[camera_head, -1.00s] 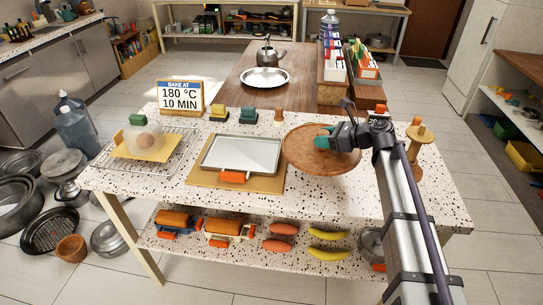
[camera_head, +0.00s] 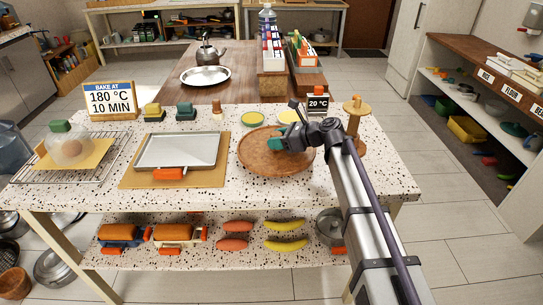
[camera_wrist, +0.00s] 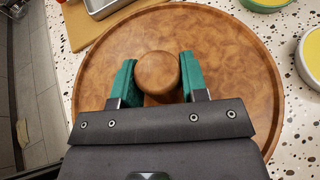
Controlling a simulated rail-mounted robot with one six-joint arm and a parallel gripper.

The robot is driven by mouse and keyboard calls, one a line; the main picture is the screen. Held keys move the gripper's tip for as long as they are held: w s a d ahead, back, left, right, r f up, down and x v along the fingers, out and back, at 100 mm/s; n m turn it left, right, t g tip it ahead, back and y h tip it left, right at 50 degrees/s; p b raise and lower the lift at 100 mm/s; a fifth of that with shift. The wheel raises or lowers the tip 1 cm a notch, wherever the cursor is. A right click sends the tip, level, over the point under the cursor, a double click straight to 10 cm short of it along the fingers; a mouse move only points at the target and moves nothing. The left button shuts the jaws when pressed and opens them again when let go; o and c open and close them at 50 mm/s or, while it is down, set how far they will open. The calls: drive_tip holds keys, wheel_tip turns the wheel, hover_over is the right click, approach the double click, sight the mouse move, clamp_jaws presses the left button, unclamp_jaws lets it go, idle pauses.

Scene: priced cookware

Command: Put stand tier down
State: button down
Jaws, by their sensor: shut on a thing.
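The stand tier (camera_head: 257,160) is a round brown wooden disc with a raised rim and a round knob (camera_wrist: 157,72) at its middle. It lies level over the speckled counter, right of the baking tray; I cannot tell whether it touches the counter. My gripper (camera_head: 294,140) is shut on the knob, its two green fingers on either side, as the wrist view shows. The disc (camera_wrist: 230,85) fills most of that view. A wooden stand with an upright post (camera_head: 354,120) is to the right, partly hidden by my arm.
A baking tray (camera_head: 180,150) on a board is left of the tier. Two bowls with yellow contents (camera_head: 252,119) (camera_head: 289,117) sit close behind it. A small 20 °C sign (camera_head: 317,103) stands behind right. The speckled counter (camera_head: 235,195) is bare in front.

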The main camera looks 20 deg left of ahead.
wheel_tip(320, 180, down, 4)
drive_tip(key=b, duration=0.4)
drive_tip(key=shift+r+p, duration=0.3)
drive_tip(key=shift+r, duration=0.05)
drive_tip(key=shift+f, duration=0.25)
drive_tip(key=c, duration=0.6)
unclamp_jaws()
drive_tip(key=shift+r, duration=0.1)
drive_tip(key=shift+c, duration=0.2)
